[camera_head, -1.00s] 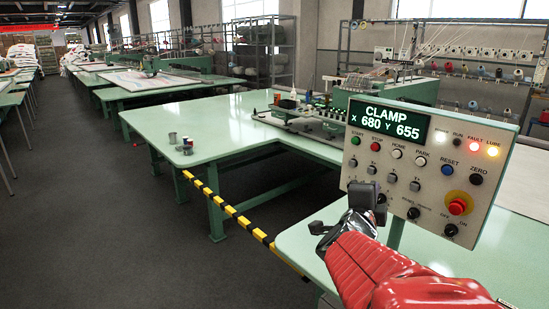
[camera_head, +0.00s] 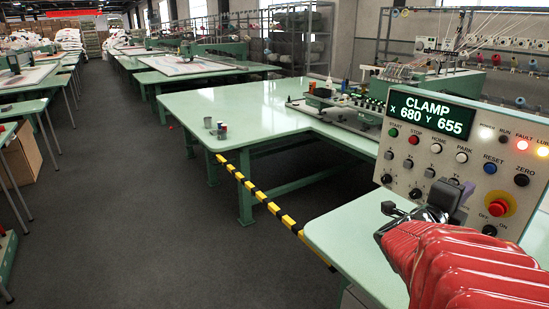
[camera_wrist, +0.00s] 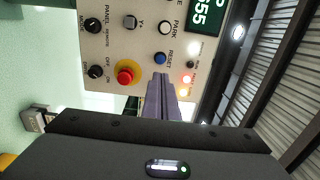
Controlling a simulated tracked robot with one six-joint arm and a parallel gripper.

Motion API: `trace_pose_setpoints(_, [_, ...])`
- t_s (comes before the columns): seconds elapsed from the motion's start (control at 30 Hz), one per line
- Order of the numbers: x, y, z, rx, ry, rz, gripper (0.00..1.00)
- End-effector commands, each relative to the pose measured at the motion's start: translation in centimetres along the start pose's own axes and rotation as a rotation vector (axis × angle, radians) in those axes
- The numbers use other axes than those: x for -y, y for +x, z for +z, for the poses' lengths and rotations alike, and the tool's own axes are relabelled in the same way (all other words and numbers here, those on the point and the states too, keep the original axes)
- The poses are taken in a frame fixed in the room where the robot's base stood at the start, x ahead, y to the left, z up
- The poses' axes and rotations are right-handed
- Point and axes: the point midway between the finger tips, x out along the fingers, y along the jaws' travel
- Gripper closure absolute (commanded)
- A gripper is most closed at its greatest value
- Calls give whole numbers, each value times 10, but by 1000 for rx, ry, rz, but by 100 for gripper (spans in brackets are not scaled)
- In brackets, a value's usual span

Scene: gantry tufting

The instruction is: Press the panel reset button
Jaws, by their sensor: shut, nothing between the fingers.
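The control panel (camera_head: 405,165) stands at the right of the head view, its display reading CLAMP X 680 Y 655. The blue reset button (camera_head: 490,168) is on its right half, left of the black zero button (camera_head: 522,180). In the wrist view the reset button (camera_wrist: 160,58) lies just beyond my fingertips. My gripper (camera_head: 450,192) is shut and empty, in front of the panel and lower left of reset in the head view. In the wrist view its fingers (camera_wrist: 162,78) are together; a small gap seems to separate them from the button, but its depth is unclear.
A red stop knob (camera_wrist: 125,75) on a yellow base sits close to the fingers. The fault lamp (camera_head: 522,145) is lit red. A green table (camera_head: 335,225) lies beneath the panel. A yellow-black striped bar (camera_head: 270,205) spans the gap to the left.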

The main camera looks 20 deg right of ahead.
Motion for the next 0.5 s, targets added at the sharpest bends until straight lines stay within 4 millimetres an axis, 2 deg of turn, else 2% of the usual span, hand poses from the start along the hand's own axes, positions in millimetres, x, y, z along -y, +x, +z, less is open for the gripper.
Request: trace_pose_setpoints(0.5, [-1,64,-1,-2,-2,2,100])
